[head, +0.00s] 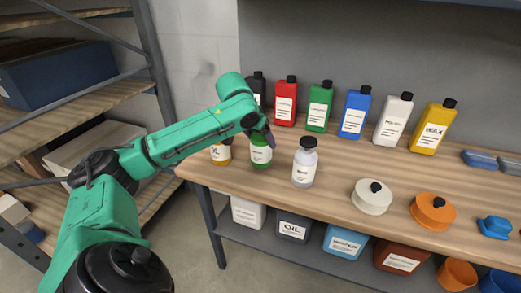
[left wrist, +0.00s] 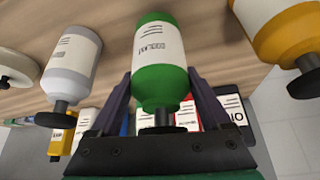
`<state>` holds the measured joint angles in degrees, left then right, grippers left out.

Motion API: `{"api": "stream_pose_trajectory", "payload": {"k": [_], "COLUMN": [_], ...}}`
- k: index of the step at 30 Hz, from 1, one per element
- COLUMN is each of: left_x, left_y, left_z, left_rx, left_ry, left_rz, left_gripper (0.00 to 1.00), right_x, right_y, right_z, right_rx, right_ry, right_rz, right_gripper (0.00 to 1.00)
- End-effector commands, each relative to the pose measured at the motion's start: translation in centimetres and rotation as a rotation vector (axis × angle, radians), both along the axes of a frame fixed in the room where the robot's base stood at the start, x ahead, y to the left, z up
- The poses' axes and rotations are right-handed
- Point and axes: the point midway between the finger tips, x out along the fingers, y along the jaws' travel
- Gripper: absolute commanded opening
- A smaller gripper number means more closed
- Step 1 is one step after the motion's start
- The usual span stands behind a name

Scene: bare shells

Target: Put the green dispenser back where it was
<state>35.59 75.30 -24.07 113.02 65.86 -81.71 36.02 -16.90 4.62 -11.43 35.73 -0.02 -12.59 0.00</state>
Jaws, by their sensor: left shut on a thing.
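The green dispenser (head: 261,156) is a round green bottle with a white label and a dark cap. It is upright over the near left part of the wooden bench (head: 335,205), between an amber bottle and a grey-white bottle. My left gripper (head: 265,137) reaches it from above and is shut on it. In the left wrist view the two fingers (left wrist: 160,88) hold the dispenser (left wrist: 161,72) on both sides, near its cap. I cannot tell whether its base touches the bench. My right gripper is not in view.
The amber bottle (head: 221,154) stands close on the left, the grey-white bottle (head: 304,164) on the right. Behind is a row of flat bottles, including a green one (head: 320,107). A white round container (head: 371,197) and an orange one (head: 433,211) stand further right.

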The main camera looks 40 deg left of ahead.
Motion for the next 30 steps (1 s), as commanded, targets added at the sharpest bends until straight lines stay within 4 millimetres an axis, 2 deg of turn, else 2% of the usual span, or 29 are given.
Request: {"api": "stream_pose_trajectory", "payload": {"k": [1,4,10,11,12,19,22,26,30], "left_x": [-0.1,-0.1,0.0,0.0,0.0,-0.1,-0.4,-1.8,-3.7], "left_y": [0.1,0.1,0.0,0.0,0.0,0.0,0.1,-0.1,-0.4], "left_z": [-1.1,-2.6,-2.8,-2.9,-2.9,-2.8,-2.1,0.3,3.8], "left_rx": [0.003,0.003,0.001,0.001,0.001,0.001,0.002,0.006,0.005], "left_ry": [0.003,0.001,-0.003,0.001,0.001,0.001,-0.001,-0.003,-0.004], "left_rz": [0.002,0.001,0.0,0.0,0.0,0.0,0.002,0.002,0.002], "left_gripper": [0.0,0.0,0.0,0.88,1.0,1.0,1.0,1.0,1.0], "right_x": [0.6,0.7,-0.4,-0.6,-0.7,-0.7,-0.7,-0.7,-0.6], "right_y": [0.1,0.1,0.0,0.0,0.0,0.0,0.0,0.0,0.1], "right_z": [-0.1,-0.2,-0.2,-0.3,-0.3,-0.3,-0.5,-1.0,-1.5], "right_rx": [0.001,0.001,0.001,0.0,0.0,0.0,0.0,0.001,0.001], "right_ry": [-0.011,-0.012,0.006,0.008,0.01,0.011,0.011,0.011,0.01], "right_rz": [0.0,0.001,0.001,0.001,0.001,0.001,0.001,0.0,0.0], "right_gripper": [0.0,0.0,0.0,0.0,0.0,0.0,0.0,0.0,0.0]}}
